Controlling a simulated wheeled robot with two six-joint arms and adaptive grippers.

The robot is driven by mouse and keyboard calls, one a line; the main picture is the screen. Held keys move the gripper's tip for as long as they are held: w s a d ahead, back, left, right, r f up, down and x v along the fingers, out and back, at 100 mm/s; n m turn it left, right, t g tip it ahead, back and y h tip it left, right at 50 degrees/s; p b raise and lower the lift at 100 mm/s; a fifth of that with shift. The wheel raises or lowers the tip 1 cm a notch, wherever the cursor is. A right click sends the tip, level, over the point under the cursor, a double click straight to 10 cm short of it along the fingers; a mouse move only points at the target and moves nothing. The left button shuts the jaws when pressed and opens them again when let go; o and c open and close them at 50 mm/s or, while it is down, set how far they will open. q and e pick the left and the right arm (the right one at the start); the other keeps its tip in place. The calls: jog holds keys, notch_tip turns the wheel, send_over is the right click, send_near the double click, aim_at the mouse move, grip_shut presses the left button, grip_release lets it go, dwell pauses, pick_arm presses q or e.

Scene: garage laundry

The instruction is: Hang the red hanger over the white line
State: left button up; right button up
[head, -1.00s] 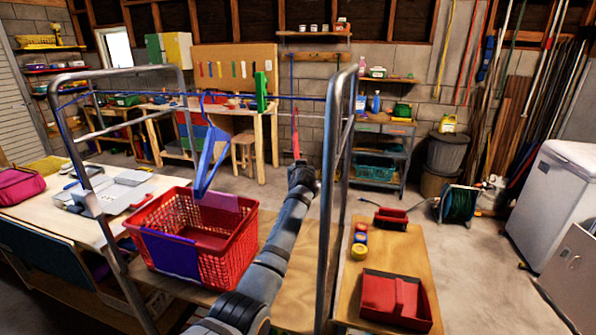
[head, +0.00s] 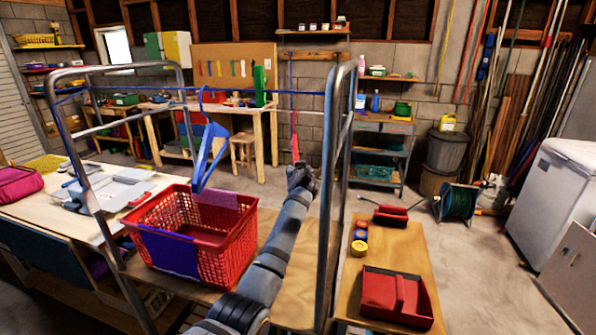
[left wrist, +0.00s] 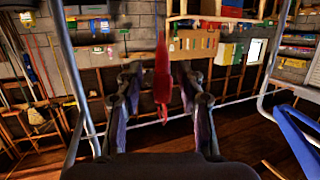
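The red hanger (head: 295,145) is seen nearly edge-on, upright below the line right of the rack's middle. It also shows in the left wrist view (left wrist: 162,80), upside down, between my fingers. Its hook end meets a pale line (left wrist: 235,101) there; I cannot tell whether it is fully over it. My left gripper (head: 300,170) is just below the hanger. In the left wrist view its fingers (left wrist: 160,85) stand apart, with a gap on each side of the hanger. The line (head: 310,94) looks bluish in the head view. My right gripper is out of view.
The rack's right post (head: 330,200) is close right of my arm. A wooden bench (head: 390,255) holds a red bin (head: 395,297).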

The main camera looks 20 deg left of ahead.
pick_arm(q)
jog(key=shift+r, duration=0.2)
notch_tip(320, 180, up, 10)
jog(key=shift+f, duration=0.25)
